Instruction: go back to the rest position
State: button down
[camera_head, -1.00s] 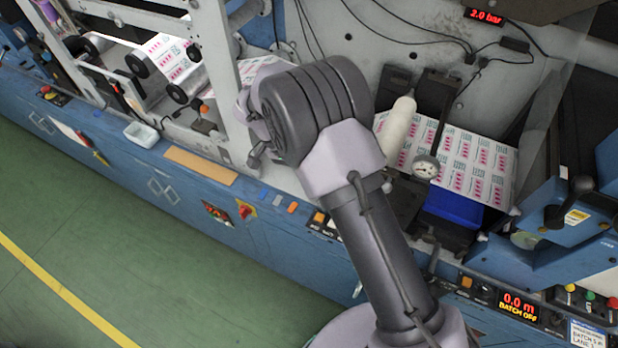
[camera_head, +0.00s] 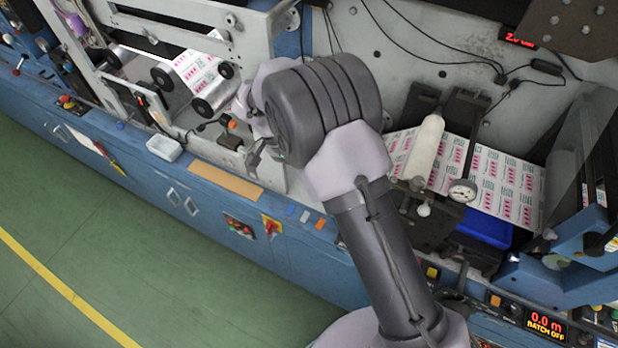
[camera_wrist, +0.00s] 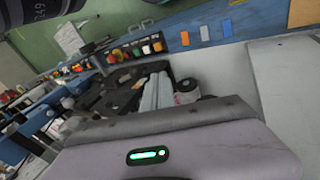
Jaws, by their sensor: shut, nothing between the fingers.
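My arm stands folded in the middle of the head view, its thick elbow in front of the machine. My gripper (camera_head: 256,153) shows only in part, small and dark, just left of the elbow. Its fingers are shut with nothing between them. It hangs in front of the machine's frame, above the blue front ledge. In the wrist view a pale link of mine with a green light fills the bottom, and the fingers cannot be made out there.
A white tray (camera_head: 163,147) and tan board (camera_head: 225,182) lie on the ledge at left. The green floor (camera_head: 130,250) is clear.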

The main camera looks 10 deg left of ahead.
jog(key=s+d+r+t+y+b, duration=0.2)
jog(key=s+d+r+y+b, duration=0.3)
jog(key=d+r+b, duration=0.4)
jog(key=s+d+f+t+y+b, duration=0.1)
jog(key=s+d+t+b, duration=0.1)
jog(key=s+b, duration=0.3)
jog(key=s+d+f+n+t+y+b, duration=0.1)
jog(key=s+d+f+t+b, duration=0.1)
jog(key=s, duration=0.8)
jog(key=d+t+b, duration=0.1)
jog(key=d+b, duration=0.1)
jog(key=b, duration=0.1)
jog(key=shift+s+d+y, duration=0.15)
jog(key=shift+d+y, duration=0.1)
jog(key=shift+y, duration=0.05)
jog(key=shift+r, duration=0.1)
